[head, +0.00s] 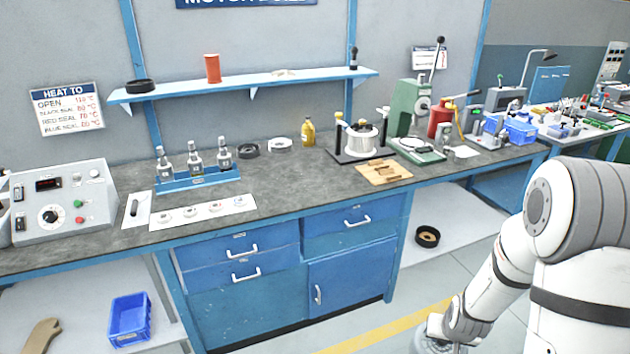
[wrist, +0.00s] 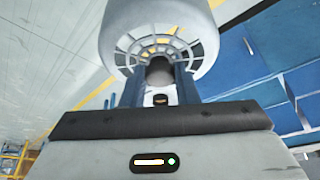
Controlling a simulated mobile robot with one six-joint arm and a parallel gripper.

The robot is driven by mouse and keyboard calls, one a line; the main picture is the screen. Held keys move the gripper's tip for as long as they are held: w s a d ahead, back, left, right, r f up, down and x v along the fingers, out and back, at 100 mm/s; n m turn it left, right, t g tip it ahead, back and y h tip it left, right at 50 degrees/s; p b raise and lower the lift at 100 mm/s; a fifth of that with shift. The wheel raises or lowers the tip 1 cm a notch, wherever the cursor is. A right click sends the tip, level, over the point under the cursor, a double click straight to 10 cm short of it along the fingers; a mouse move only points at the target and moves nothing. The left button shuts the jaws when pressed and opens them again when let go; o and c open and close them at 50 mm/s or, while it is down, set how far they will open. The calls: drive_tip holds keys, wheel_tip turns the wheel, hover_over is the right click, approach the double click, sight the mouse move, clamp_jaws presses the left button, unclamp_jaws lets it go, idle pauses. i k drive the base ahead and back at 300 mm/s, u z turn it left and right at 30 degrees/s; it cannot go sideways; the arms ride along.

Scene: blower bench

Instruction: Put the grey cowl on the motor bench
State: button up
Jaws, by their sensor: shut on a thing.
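The grey cowl (wrist: 205,62), a pale rounded shell with a slotted round grille, fills the top of the wrist view. My gripper (wrist: 160,78) is shut on it near the middle of the grille. In the head view, part of a grey grilled thing, apparently the cowl (head: 432,338), shows low at the end of my arm, in front of the bench and over the floor. My fingers are hard to make out there. The motor bench (head: 300,192) has a dark grey top and stands below a partly cut-off blue sign.
A blue rack of bottles (head: 197,180), a white card (head: 203,212), a control box (head: 62,205), a wooden board (head: 384,172) and a wire spool (head: 358,140) stand on the bench. Clear top lies between the card and the board. Blue drawers (head: 240,257) face the floor.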

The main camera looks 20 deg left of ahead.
sight(333, 180)
drive_tip(key=u, duration=0.8)
